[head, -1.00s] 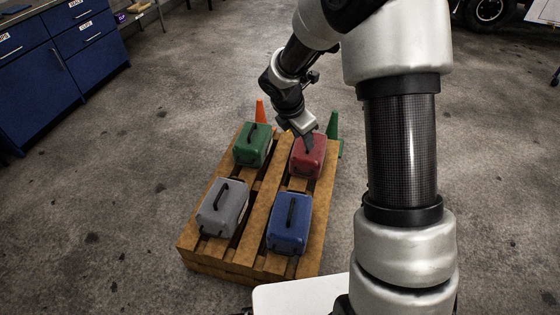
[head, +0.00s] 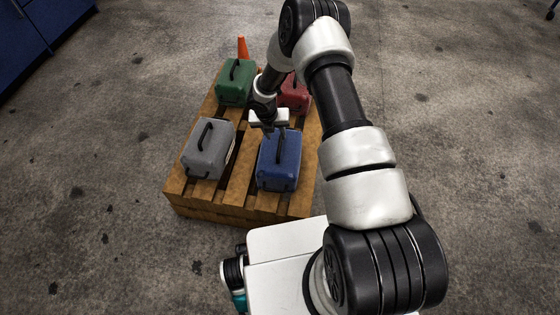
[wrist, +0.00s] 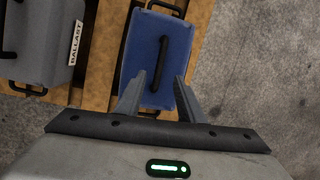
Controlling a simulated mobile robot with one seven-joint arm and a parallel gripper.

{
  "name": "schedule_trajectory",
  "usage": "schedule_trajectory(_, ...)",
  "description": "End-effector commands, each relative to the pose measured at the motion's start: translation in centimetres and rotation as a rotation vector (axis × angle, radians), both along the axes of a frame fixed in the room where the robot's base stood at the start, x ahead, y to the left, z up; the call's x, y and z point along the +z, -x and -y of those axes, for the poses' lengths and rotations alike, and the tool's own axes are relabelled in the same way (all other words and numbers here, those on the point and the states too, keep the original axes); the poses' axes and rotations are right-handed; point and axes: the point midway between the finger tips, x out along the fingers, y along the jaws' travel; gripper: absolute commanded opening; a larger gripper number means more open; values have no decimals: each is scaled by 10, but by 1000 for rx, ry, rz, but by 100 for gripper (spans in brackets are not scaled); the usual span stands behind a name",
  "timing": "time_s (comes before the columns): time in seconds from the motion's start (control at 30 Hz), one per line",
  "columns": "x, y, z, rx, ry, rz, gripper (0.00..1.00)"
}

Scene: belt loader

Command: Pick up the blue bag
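The blue bag (head: 280,165) stands on the near right part of the wooden pallet, its black handle on top. In the wrist view the blue bag (wrist: 137,62) lies below my gripper (wrist: 160,82), whose two fingers are apart. The bag's handle shows between and beyond the fingertips. In the head view my gripper (head: 268,130) is above the far part of the blue bag. It appears to hold nothing, and no contact with the handle can be made out.
A grey bag (head: 208,155) stands to the left, labelled "BALLAST" in the wrist view. A green bag (head: 236,88) and a partly hidden red bag (head: 297,95) stand behind on the pallet (head: 240,205). An orange cone (head: 242,47) is behind. Open floor surrounds the pallet.

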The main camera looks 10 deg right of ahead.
Motion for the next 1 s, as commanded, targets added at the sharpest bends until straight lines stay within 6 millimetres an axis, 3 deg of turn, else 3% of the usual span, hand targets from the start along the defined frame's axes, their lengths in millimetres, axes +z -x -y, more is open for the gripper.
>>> schedule_trajectory(0.1,-20,-4,4,-2,-1,-1,35)
schedule_trajectory(0.33,-35,-7,7,-2,-1,-1,35)
schedule_trajectory(0.6,-72,-14,14,-4,-1,-1,35)
schedule_trajectory(0.93,-78,-16,16,-2,0,0,35)
schedule_trajectory(1.0,-78,-16,16,-2,0,0,25)
